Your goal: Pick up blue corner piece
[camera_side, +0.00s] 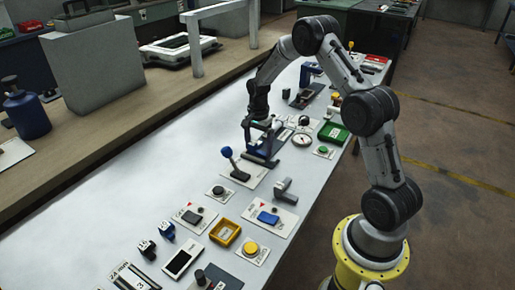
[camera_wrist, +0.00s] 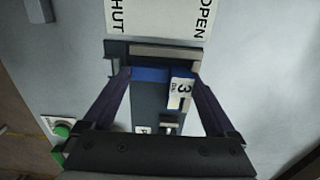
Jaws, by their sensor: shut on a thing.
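My gripper (camera_side: 263,136) reaches down at the middle of the white table (camera_side: 125,205). In the wrist view its two dark fingers (camera_wrist: 158,78) stand on either side of a blue piece (camera_wrist: 148,74), shut on it. This blue piece carries a white label marked 3 (camera_wrist: 181,92) and lies against a dark grey frame part (camera_wrist: 118,49). In the side view the blue piece (camera_side: 264,147) shows partly below the fingers, at a dark base (camera_side: 262,162). Its underside is hidden, so I cannot tell whether it is lifted.
A blue-knobbed lever (camera_side: 228,153) stands just left of my gripper. A dial gauge (camera_side: 302,139) and a green box (camera_side: 333,132) lie to the right. Buttons, a yellow tray (camera_side: 224,233) and small blue parts (camera_side: 167,231) lie nearer the camera. The table's left side is clear.

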